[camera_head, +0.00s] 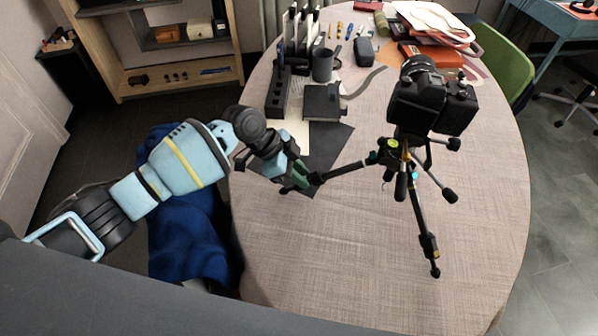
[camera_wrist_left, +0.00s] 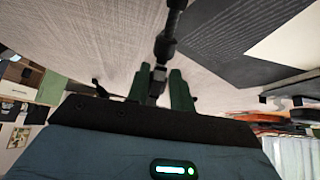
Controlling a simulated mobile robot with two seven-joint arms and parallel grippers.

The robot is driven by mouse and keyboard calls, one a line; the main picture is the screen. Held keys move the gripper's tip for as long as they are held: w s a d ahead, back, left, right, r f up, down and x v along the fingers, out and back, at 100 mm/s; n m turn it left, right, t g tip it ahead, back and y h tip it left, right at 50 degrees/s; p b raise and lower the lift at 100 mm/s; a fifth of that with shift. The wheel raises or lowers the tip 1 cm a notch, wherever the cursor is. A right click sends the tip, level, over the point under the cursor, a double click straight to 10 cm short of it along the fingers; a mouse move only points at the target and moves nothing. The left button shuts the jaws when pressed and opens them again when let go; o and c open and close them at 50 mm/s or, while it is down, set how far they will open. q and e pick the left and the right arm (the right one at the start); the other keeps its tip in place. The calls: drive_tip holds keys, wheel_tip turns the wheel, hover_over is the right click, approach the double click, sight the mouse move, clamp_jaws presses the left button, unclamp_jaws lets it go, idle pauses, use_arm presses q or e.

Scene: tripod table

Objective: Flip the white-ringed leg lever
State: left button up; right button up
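A black tripod (camera_head: 395,160) stands on the round table with a black camera (camera_head: 425,100) on top. One leg (camera_head: 345,170) reaches left toward my left gripper (camera_head: 300,180). Another leg (camera_head: 425,225) reaches toward the front. I cannot make out a white ring on any leg lever. In the left wrist view, the green fingers of my left gripper (camera_wrist_left: 160,88) stand on either side of the dark leg end (camera_wrist_left: 160,65). The gap between fingers and leg is too small to tell whether they touch it. My right gripper is in neither view.
The round table (camera_head: 350,270) is clear at the front. Books (camera_head: 435,55) are stacked at the back right.

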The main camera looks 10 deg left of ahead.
use_arm(q)
drive_tip(key=c, duration=0.3)
drive_tip(key=shift+c, duration=0.6)
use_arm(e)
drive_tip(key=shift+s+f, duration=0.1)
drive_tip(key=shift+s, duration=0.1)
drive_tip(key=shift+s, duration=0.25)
use_arm(q)
drive_tip(key=shift+o, duration=0.2)
drive_tip(key=shift+a+r, duration=0.1)
drive_tip(key=shift+r, duration=0.2)
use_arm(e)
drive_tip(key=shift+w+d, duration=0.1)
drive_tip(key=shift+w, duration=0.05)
use_arm(q)
drive_tip(key=shift+a+r, duration=0.1)
drive_tip(key=shift+r, duration=0.15)
drive_tip(key=shift+c, duration=0.2)
drive_tip(key=shift+o, duration=0.2)
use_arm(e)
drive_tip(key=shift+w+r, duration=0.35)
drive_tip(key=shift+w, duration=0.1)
use_arm(q)
drive_tip(key=shift+c, duration=0.2)
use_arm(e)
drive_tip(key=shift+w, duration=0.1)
